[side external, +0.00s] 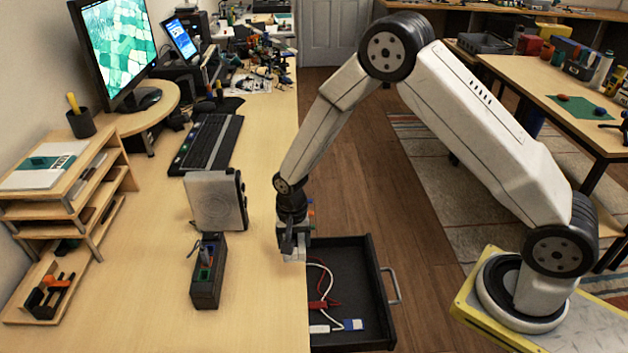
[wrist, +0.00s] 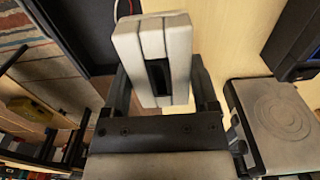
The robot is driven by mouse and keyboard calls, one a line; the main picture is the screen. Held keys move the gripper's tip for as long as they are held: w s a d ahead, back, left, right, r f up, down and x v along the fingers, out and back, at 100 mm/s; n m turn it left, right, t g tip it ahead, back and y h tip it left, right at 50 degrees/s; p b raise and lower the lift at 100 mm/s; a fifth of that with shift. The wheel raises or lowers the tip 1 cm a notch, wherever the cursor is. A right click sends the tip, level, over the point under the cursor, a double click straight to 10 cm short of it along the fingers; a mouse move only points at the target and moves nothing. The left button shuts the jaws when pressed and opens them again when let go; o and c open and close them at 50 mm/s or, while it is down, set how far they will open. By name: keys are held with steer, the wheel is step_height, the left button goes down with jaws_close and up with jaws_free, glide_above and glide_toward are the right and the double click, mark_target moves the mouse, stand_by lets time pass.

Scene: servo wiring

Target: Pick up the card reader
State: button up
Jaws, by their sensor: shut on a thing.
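My gripper (side external: 293,240) is low over the right edge of the desk, beside the open drawer. In the wrist view my gripper (wrist: 160,85) is shut on a pale, boxy card reader (wrist: 152,40) with a dark slot in its face. The fingers press on its two sides. In the side external view only a small pale part of the card reader (side external: 293,254) shows below the fingers. I cannot tell there whether it touches the desk.
An open black drawer (side external: 376,300) with red and white wires juts out below the desk edge. A black box with connectors (side external: 207,285) and a grey panel device (side external: 214,200) stand to the left. The front of the desk (side external: 150,310) is clear.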

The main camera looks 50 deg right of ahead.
steer(key=s+r, duration=0.2)
steer(key=s, duration=0.3)
steer(key=shift+s+d+r, duration=0.3)
steer(key=shift+s, duration=0.1)
stand_by(0.4)
